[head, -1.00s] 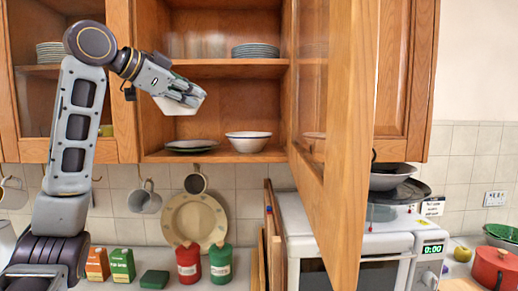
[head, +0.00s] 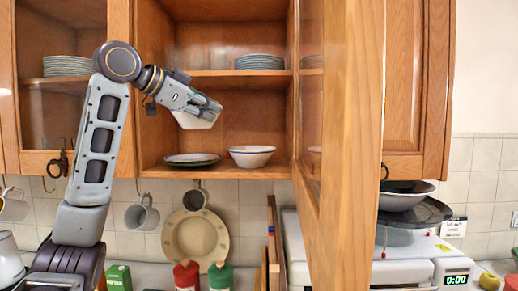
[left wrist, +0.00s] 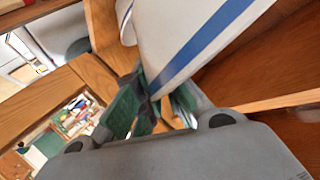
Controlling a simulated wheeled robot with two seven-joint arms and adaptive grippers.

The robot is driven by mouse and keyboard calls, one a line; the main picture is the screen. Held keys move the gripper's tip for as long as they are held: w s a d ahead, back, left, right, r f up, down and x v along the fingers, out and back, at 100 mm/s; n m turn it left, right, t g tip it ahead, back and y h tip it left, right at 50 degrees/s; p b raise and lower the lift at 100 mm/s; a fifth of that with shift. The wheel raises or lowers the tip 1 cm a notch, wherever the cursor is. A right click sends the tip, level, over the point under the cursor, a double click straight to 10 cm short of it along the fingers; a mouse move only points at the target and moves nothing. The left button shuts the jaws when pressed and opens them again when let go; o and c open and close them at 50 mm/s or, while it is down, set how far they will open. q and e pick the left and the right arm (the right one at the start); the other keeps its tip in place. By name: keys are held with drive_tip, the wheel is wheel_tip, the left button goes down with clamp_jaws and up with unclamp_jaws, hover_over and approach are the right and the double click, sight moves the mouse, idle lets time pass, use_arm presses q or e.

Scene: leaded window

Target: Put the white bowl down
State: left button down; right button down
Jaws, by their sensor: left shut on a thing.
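My left gripper (head: 208,108) is shut on the white bowl (head: 192,121) and holds it, tilted, inside the open cupboard, above the lower shelf (head: 215,171). In the left wrist view the bowl (left wrist: 190,35) shows large, white with a blue band, its edge between the green finger pads of the gripper (left wrist: 150,100). Much of the bowl is hidden behind the fingers in the head view. My right gripper is not in view.
The open cupboard door (head: 350,150) stands out on the right. Plates (head: 259,62) are stacked on the shelf above. Mugs (head: 142,214) and a large plate (head: 195,238) are below the cupboard. A microwave (head: 410,272) stands at the lower right.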

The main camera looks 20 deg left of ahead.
use_arm(q)
drive_tip(key=w+d+f+p, duration=0.1)
drive_tip(key=w+d+p, duration=0.1)
drive_tip(key=w+d, duration=0.3)
drive_tip(key=w+d+f+p, duration=0.2)
drive_tip(key=w+d, duration=0.3)
drive_tip(key=w, duration=0.5)
drive_tip(key=shift+w+d+p, duration=0.25)
drive_tip(key=shift+d+p, duration=0.1)
drive_tip(key=shift+p, duration=0.15)
drive_tip(key=shift+f, duration=1.55)
drive_tip(key=shift+w+f+p, duration=0.1)
drive_tip(key=shift+f+p, duration=0.3)
drive_tip(key=shift+d+f, duration=0.1)
